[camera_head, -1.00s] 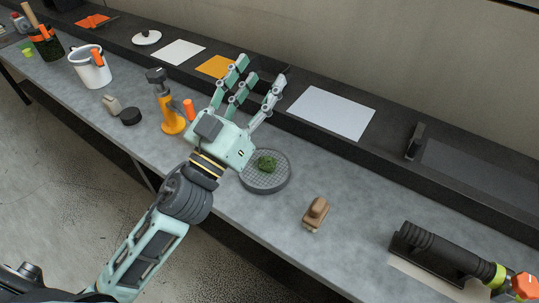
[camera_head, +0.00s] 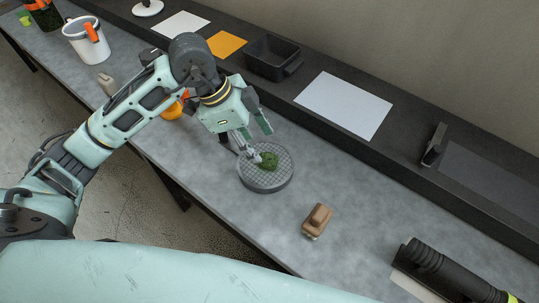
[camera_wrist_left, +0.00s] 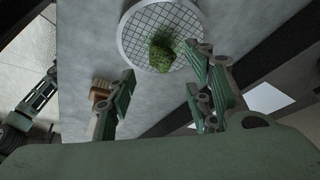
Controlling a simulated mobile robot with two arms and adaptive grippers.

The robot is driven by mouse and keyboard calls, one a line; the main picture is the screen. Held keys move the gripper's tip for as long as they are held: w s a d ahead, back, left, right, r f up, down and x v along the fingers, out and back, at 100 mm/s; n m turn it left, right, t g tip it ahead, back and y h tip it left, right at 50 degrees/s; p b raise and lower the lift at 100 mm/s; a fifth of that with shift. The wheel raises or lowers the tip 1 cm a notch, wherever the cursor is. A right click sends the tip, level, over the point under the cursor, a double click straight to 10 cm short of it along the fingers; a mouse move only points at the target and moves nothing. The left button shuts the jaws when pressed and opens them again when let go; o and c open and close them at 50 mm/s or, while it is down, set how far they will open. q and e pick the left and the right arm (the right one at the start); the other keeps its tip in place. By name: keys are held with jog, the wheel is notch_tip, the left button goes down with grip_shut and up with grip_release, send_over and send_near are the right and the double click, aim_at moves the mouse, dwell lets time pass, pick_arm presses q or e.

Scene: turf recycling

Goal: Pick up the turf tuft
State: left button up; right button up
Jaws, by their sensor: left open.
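The green turf tuft (camera_head: 268,160) lies on a round grey mesh tray (camera_head: 264,183) on the bench. My left gripper (camera_head: 257,142) points down just above and beside the tuft, its fingers open; in the head view they partly overlap the tray's far left side. In the left wrist view the tuft (camera_wrist_left: 161,50) rests on the white grid of the tray (camera_wrist_left: 135,18), beyond the spread fingertips of my left gripper (camera_wrist_left: 160,75). Nothing is between the fingers. Whether a fingertip touches the tuft I cannot tell. My right gripper is not seen.
A brown-handled brush (camera_head: 317,221) sits right of the tray. A black bin (camera_head: 273,58), a white sheet (camera_head: 343,103) and an orange sheet (camera_head: 227,45) lie on the raised back shelf. A white pot (camera_head: 87,42) stands at left. The bench between tray and brush is clear.

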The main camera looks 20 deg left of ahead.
aim_at(266, 157)
pick_arm(q)
jog(key=p+x, duration=0.1)
jog(key=x, duration=0.4)
jog(key=shift+d+f+p, duration=0.25)
jog(key=shift+d+p, duration=0.05)
jog(key=shift+p, duration=0.05)
jog(key=shift+d+f, duration=0.15)
jog(key=shift+f, duration=0.3)
jog(key=c, duration=0.8)
jog(key=shift+c, duration=0.3)
